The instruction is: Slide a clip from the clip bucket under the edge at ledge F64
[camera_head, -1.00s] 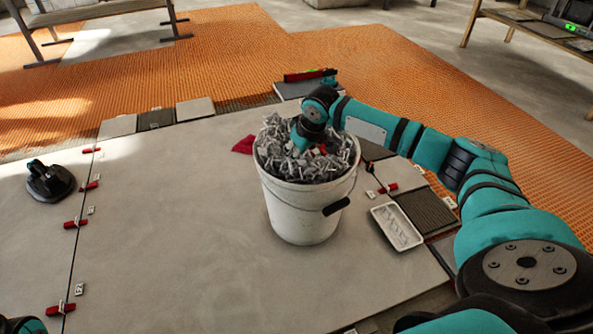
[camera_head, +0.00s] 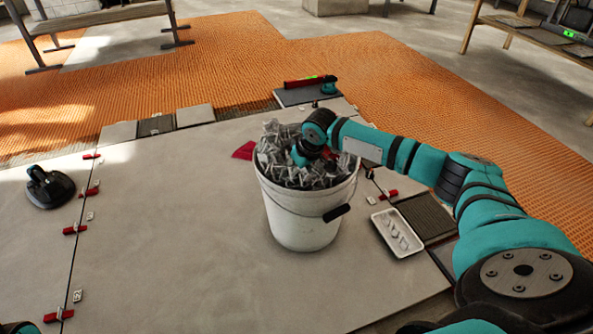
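The white clip bucket (camera_head: 303,222) stands on the large grey tiles and is heaped with grey clips (camera_head: 275,150). My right gripper (camera_head: 305,157) reaches down into the clips. Its fingertips are hidden among them, so I cannot tell whether it is open or shut or holds a clip. Red wedges, such as one at the near left (camera_head: 58,315), sit along the tile joint on the left, with small white labels (camera_head: 77,296) beside it. The labels are too small to read surely, so I cannot pick out ledge F64. My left gripper is not in view.
A black suction cup (camera_head: 49,187) sits on the left tile. A white tray (camera_head: 397,233) with a few pale pieces lies right of the bucket. A red tool (camera_head: 305,82) lies behind it. The tile (camera_head: 175,235) between joint and bucket is clear.

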